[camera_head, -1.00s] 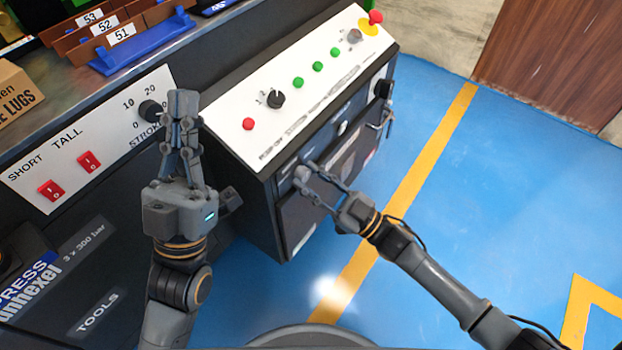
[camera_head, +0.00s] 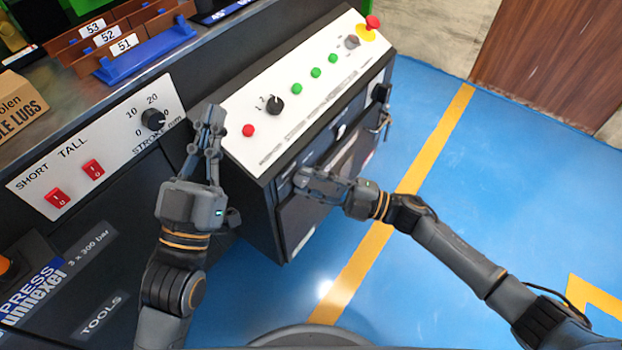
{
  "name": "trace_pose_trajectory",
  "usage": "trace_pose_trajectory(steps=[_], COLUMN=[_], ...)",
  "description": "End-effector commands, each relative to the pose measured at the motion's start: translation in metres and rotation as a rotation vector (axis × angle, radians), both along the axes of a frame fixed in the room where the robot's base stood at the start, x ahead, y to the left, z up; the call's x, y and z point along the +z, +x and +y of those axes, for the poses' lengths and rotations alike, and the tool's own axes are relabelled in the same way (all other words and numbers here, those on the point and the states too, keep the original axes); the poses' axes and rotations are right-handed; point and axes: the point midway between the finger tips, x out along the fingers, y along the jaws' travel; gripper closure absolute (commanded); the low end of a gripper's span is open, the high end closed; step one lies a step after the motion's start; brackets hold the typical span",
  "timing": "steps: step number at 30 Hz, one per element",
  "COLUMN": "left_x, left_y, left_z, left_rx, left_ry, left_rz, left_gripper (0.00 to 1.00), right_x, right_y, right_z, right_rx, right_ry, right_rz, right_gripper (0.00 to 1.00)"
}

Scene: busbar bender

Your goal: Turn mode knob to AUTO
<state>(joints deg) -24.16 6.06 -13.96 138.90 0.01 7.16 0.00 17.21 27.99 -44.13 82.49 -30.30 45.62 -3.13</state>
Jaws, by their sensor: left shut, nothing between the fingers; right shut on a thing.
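The sloped white control panel (camera_head: 315,75) has a black knob (camera_head: 273,104) with small marks and, further up, a grey knob (camera_head: 352,41). The labels at both are too small to read, so I cannot tell which is the mode knob. My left gripper (camera_head: 213,118) is shut and empty, in front of the panel's left end, left of the red button (camera_head: 248,130). My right gripper (camera_head: 303,178) is at the front face of the cabinet, below the panel. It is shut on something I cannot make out.
Green buttons (camera_head: 316,72) and a red mushroom button (camera_head: 372,22) sit on the panel. A STROKE knob (camera_head: 153,119) and red rocker switches (camera_head: 93,168) are on the left machine. Keys (camera_head: 384,124) hang at the cabinet's right. Blue floor (camera_head: 470,200) is clear at right.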

Motion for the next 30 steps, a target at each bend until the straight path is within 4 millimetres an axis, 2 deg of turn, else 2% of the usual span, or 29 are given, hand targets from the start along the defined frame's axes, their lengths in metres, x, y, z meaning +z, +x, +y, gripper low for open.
trace_pose_trajectory(steps=[12,25,26,29,30], left_x=[-0.02,-0.022,-0.022,-0.022,-0.022], left_y=[0.011,0.011,0.011,0.011,0.011], left_z=[0.0,0.0,0.0,0.0,0.0], left_rx=[0.008,0.007,0.007,0.007,0.007], left_ry=[0.036,0.038,0.038,0.038,0.038], left_rz=[0.126,0.134,0.134,0.134,0.134], left_gripper=[1.0,1.0,1.0,1.0,1.0], right_x=[0.0,-0.001,-0.001,-0.001,-0.001], right_y=[0.0,0.0,0.0,0.0,0.0], right_z=[-0.001,-0.001,-0.001,0.0,0.0], right_rx=[-0.001,-0.001,-0.001,0.0,0.0], right_ry=[-0.082,-0.087,-0.087,-0.086,-0.086], right_rz=[-0.107,-0.115,-0.115,-0.114,-0.114], right_gripper=[1.0,1.0,0.67,0.47,0.46])
